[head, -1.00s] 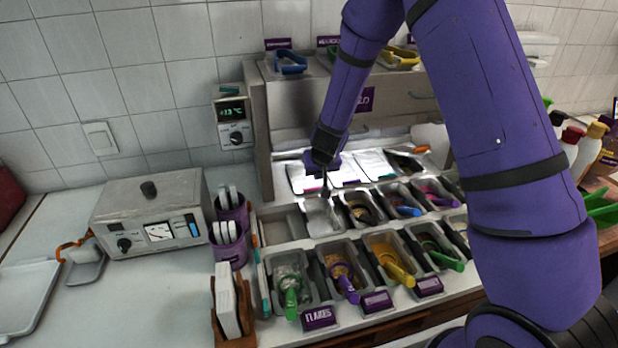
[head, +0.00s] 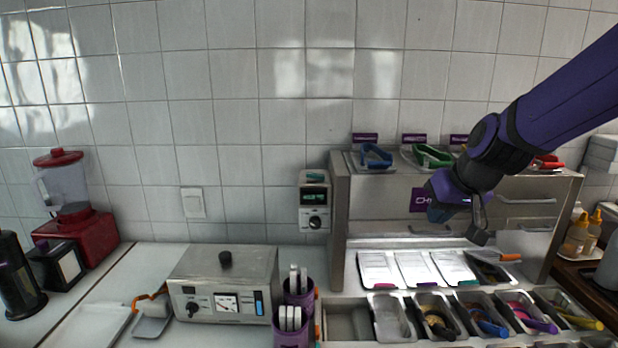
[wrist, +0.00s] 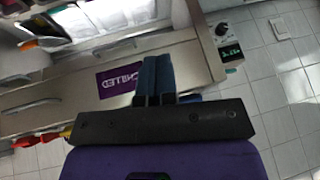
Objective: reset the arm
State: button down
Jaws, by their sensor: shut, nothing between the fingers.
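My gripper (head: 478,238) is in the right half of the head view. It hangs in front of the steel cabinet (head: 375,200), above the white cards on the rear ledge, apart from the counter. In the wrist view my gripper (wrist: 154,62) shows two blue fingers side by side, shut with nothing between them. Behind the fingers are the cabinet face (wrist: 195,62) and its purple label (wrist: 120,80). My arm comes in from the right edge and slopes down to the left.
Topping tubs with coloured scoops (head: 437,318) stand in a row below my gripper. Tongs (head: 375,156) lie on the cabinet top. A steel control box (head: 220,285), purple cups (head: 293,330) and a red blender (head: 75,240) stand to the left. Open counter lies at the lower left.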

jog(key=s+d+r, duration=0.2)
jog(key=s, duration=0.5)
jog(key=s+d+r+h, duration=0.1)
jog(key=s+d+r, duration=0.1)
jog(key=s, duration=0.6)
jog(key=s+d+r+h, duration=0.1)
jog(key=s+d+r, duration=0.1)
jog(key=s, duration=0.6)
jog(key=shift+r+m+g, duration=0.3)
jog(key=shift+r+m, duration=0.1)
jog(key=shift+r, duration=0.1)
jog(key=c, duration=1.8)
grip_release()
